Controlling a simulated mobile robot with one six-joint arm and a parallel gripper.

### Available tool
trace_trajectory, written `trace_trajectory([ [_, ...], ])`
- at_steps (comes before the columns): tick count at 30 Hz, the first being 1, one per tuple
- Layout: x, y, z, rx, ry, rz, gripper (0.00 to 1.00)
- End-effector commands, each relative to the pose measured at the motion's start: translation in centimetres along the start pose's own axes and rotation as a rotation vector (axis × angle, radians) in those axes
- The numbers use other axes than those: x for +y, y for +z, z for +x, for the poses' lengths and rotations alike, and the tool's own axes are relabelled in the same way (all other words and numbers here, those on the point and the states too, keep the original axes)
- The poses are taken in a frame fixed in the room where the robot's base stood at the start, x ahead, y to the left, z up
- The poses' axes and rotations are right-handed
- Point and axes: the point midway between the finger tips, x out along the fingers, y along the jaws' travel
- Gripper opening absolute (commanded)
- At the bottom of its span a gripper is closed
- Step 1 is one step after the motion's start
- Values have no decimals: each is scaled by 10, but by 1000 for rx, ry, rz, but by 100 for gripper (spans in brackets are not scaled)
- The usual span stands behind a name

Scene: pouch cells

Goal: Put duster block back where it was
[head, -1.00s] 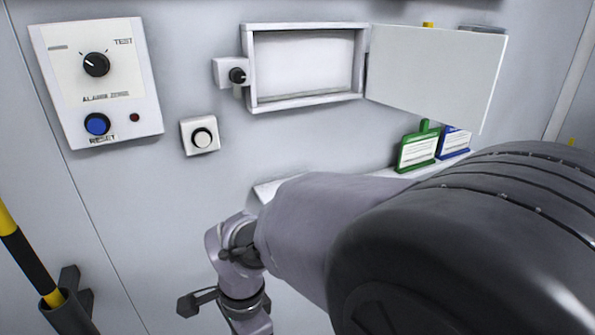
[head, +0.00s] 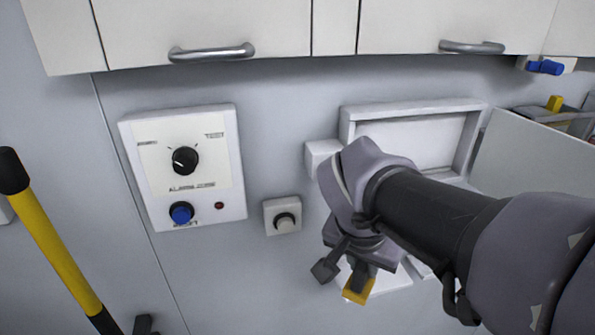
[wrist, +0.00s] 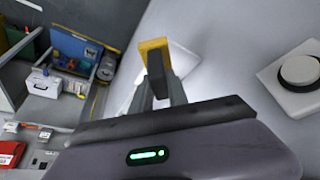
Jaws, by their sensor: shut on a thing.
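The duster block (head: 359,290), a small piece with a yellow face, is at the tip of my gripper (head: 364,272) in the head view. My gripper is shut on it and hides part of it. In the wrist view the block (wrist: 154,45) shows yellow on top with a dark side, between the fingers (wrist: 160,84). A white ledge (head: 393,281) on the wall lies just behind the block, mostly hidden by my gripper. I cannot tell whether block and ledge touch.
An open white wall box (head: 415,104) is above my gripper, its door (head: 535,155) swung out right. A round-button switch (head: 283,217) and an alarm panel (head: 184,165) are to the left. Cupboards (head: 205,25) hang above. A yellow-black pole (head: 52,240) stands far left.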

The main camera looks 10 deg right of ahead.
Motion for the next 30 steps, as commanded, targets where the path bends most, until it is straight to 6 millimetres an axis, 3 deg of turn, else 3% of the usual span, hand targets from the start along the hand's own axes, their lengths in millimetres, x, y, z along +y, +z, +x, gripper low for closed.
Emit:
trace_trajectory([
  [4,1,-30,38,-4,4,4,0],
  [15,0,-67,91,-2,1,1,0],
  [26,0,-66,96,-1,-1,1,0],
  [27,0,-66,95,-1,0,1,25],
  [30,0,-66,94,-1,0,1,41],
])
